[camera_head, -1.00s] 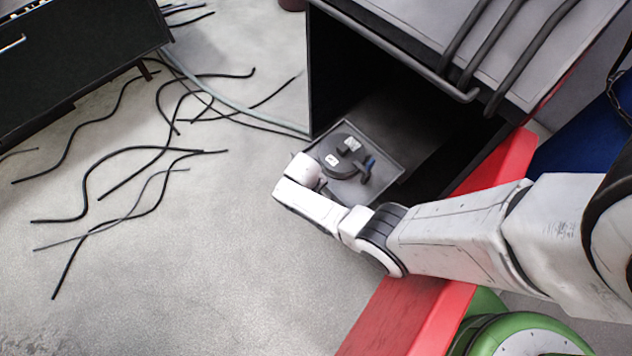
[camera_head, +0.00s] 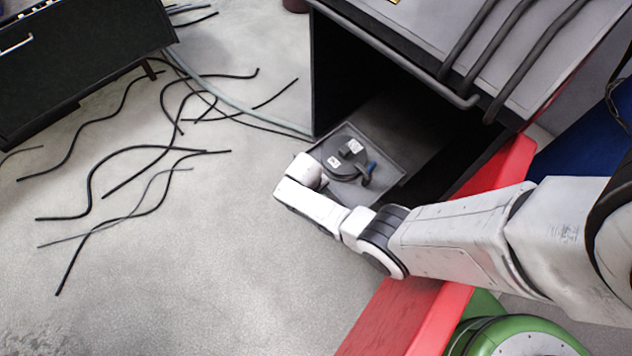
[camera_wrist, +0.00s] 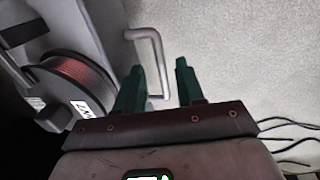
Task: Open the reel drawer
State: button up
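The reel drawer (camera_head: 398,160) is a grey tray sticking out of the low dark opening of a cabinet. A dark round reel (camera_head: 340,158) with white labels lies in it. In the wrist view the reel (camera_wrist: 75,75) shows reddish windings, at the left. The drawer's handle (camera_wrist: 150,32) is a pale metal bar bent in a U shape. My gripper (camera_wrist: 158,65) is open, its two green fingers apart, with part of the handle showing between them. I cannot tell whether they touch it. In the head view my wrist hides the handle and the fingers.
The cabinet (camera_head: 420,40) has dark bars across its top. A red beam (camera_head: 400,310) runs along its right side. Several loose black cables (camera_head: 125,150) lie on the floor at left, near another dark cabinet (camera_head: 80,60).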

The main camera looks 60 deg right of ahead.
notch_tip(320, 180, up, 9)
jog(key=a+p, duration=0.1)
jog(key=p, duration=0.7)
jog(key=shift+w+a, duration=0.15)
jog(key=shift+a, duration=0.15)
jog(key=shift+r, duration=0.1)
